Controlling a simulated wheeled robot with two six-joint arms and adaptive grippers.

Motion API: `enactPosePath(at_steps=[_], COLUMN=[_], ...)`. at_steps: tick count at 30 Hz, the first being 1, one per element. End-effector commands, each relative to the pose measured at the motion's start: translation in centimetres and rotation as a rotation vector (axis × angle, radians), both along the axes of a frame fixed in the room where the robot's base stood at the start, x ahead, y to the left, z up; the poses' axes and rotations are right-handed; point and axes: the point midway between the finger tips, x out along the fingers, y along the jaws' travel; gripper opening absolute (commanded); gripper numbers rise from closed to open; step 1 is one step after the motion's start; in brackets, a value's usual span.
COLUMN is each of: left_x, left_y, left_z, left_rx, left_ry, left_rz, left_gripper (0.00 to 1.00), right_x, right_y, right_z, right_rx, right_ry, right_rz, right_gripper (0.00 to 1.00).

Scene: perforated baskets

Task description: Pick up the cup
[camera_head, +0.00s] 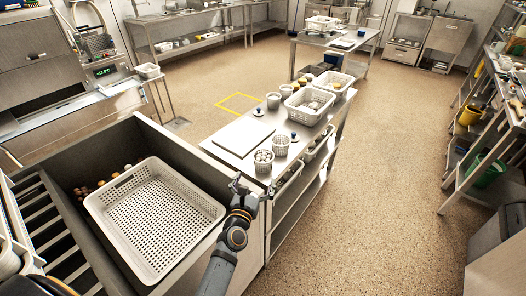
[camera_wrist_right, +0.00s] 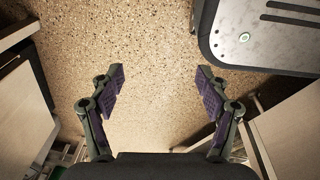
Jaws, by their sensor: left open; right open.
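Several small white perforated cups stand on the steel table in the head view. One cup (camera_head: 264,162) is near the table's near end, with another cup (camera_head: 281,146) just behind it. Two more, a cup (camera_head: 273,101) and a cup (camera_head: 287,91), stand farther back. Which one the task means I cannot tell. My right gripper (camera_wrist_right: 160,85) is open and empty in the right wrist view, above speckled floor.
A large white perforated basket (camera_head: 158,215) sits in the grey sink-like bin at left, with several round items beside it. The table also holds a flat board (camera_head: 243,137) and a white basket (camera_head: 309,107). Open floor (camera_head: 390,160) lies to the right.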

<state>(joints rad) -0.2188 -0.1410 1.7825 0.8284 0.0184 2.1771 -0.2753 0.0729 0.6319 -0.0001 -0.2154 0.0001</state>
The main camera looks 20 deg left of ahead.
Motion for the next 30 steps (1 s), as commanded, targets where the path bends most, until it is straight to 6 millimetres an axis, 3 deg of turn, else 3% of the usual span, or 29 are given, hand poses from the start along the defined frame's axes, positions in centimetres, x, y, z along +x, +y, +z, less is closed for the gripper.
enactPosePath(at_steps=[7, 13, 17, 23, 30], left_x=[0.1, 3.4, 5.0, 5.7, 9.7], left_y=[0.0, 0.2, 0.2, 0.3, 0.5], left_z=[0.0, 0.2, 0.1, 0.1, 0.3], left_rx=[0.001, 0.003, 0.002, 0.003, 0.003], left_ry=[0.001, -0.001, 0.0, 0.0, 0.0], left_rz=[0.0, -0.001, -0.001, -0.001, 0.0], left_gripper=[1.0, 1.0, 1.0, 1.0, 1.0], right_x=[-2.2, -4.3, -4.1, -2.1, -2.3], right_y=[-0.1, -0.7, -1.0, -1.0, -0.9], right_z=[-0.1, 0.7, 0.9, 1.2, 1.4], right_rx=[-0.001, -0.009, -0.012, -0.012, -0.01], right_ry=[0.034, 0.065, 0.063, 0.031, 0.033], right_rz=[0.0, 0.0, 0.002, 0.003, 0.002], right_gripper=[0.76, 0.76, 0.76, 0.76, 0.76])
